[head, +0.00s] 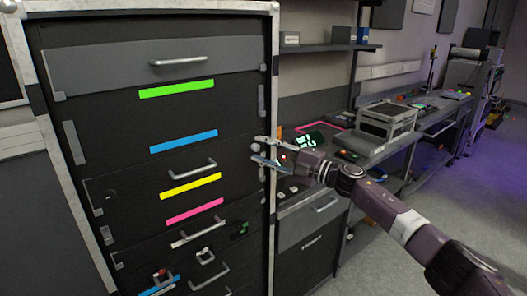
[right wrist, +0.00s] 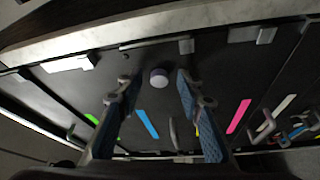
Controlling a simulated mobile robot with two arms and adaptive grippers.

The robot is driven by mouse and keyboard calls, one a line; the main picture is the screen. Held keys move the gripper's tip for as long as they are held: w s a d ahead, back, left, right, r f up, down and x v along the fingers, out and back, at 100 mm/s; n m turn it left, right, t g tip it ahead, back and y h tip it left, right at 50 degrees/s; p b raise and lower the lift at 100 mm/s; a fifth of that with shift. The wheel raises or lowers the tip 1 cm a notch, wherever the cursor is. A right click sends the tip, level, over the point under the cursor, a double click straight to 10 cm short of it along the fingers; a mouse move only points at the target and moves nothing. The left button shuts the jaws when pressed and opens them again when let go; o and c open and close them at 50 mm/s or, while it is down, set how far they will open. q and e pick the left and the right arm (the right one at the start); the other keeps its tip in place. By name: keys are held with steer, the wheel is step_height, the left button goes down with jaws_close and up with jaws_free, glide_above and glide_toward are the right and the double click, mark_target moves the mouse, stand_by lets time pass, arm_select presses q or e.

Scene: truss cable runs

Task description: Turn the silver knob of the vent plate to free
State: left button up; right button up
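The silver knob (right wrist: 159,77) shows as a round, pale-topped knob in the right wrist view. It sits on a dark plate (right wrist: 85,82), which I take for the vent plate, in the black rack. My right gripper (right wrist: 154,88) is open, with one finger on each side of the knob in the picture. I cannot tell whether either finger touches it. In the head view my right gripper (head: 264,151) is at the rack's right edge, and a small silver shape (head: 256,147) between its fingers looks like the knob. Which way the knob is turned cannot be made out. My left gripper is not in view.
The rack has a pale metal frame (head: 275,80), handled drawers and green (head: 177,89), blue (head: 184,141), yellow (head: 190,186) and pink (head: 195,211) strips. A bench with a grey device (head: 388,118) stands right of it. Open floor lies at the lower right.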

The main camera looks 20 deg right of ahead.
steer(key=v, duration=1.2)
steer(key=w+d+f+m+t+h, duration=0.15)
steer(key=f+m+h, duration=0.3)
steer(key=f, duration=0.85)
steer(key=d+f+m+h, duration=0.3)
steer(key=f+m, duration=0.3)
steer(key=f, duration=0.7)
steer(key=s+f+m+g+h, duration=0.2)
steer(key=s+f, duration=0.5)
steer(key=f, duration=0.4)
steer(key=s+f+m+g+h, duration=0.1)
steer(key=s+f+m+g, duration=0.1)
steer(key=s+f, duration=0.65)
steer(key=s+f+m+g+h, duration=0.2)
steer(key=s+f+m, duration=0.15)
steer(key=f, duration=0.95)
steer(key=s+a+f+m+g, duration=0.1)
steer(key=s+a+f+g, duration=0.2)
steer(key=s, duration=1.1)
steer(key=s+a+f+m+g, duration=0.1)
steer(key=s+a+f+g, duration=0.1)
steer(key=s+a+f, duration=0.3)
steer(key=s+a+f+m+g, duration=0.1)
steer(key=s+a+f+g, duration=0.2)
steer(key=s+f, duration=0.8)
steer(key=s+a, duration=0.2)
steer(key=s, duration=1.1)
steer(key=shift+s+g, duration=0.3)
steer(key=shift+g, duration=0.05)
